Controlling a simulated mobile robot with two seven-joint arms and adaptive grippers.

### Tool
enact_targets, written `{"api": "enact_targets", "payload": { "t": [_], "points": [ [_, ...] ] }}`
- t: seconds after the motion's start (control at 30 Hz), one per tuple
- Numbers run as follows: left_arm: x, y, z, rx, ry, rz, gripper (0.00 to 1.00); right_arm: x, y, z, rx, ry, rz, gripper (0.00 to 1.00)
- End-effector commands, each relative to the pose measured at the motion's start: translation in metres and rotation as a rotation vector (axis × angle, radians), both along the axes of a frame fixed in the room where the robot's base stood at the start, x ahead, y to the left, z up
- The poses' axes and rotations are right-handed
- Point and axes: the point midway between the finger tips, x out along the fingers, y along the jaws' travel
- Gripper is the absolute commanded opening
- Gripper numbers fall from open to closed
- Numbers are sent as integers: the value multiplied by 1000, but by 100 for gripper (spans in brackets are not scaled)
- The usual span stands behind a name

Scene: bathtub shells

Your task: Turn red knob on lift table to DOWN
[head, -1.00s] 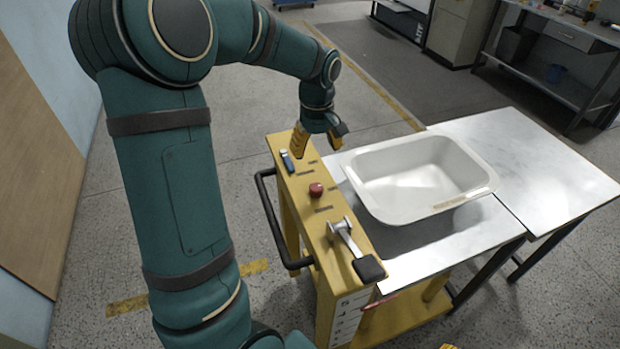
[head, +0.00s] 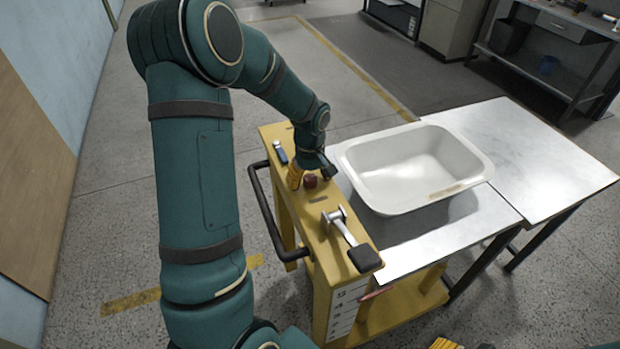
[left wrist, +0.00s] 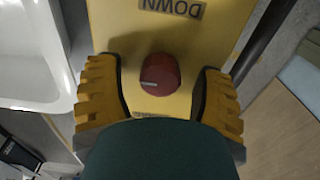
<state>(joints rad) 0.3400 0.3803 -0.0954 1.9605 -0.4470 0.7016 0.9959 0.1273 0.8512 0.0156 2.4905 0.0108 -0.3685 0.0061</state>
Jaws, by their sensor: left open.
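The red knob (head: 310,181) sits on the yellow top panel of the lift table (head: 295,222). In the left wrist view the red knob (left wrist: 160,74) has a pale pointer mark toward its left side. A label reading DOWN (left wrist: 170,7) is upside down at the top of that view. My left gripper (head: 311,178) is at the knob, and in the left wrist view its open yellow fingers (left wrist: 160,88) stand on either side of the knob, apart from it. A gap shows on both sides. Yellow finger tips of my right gripper (head: 447,344) show at the bottom edge.
A white tub shell (head: 415,170) rests on the metal tabletop beside the panel.

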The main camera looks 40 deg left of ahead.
Motion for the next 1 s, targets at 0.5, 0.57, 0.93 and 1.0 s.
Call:
{"api": "enact_targets", "payload": {
  "t": [0.5,0.57,0.93,1.0],
  "points": [
    [0,0,0,1,0,0,0,0,0,0,0,0,0,60],
    [0,0,0,1,0,0,0,0,0,0,0,0,0,60],
    [0,1,0,0,0,-100,0,0,0,1,0,-1,0,60],
    [0,1,0,0,2,-145,0,1,0,2,0,-2,-2,60]
  ]
}}
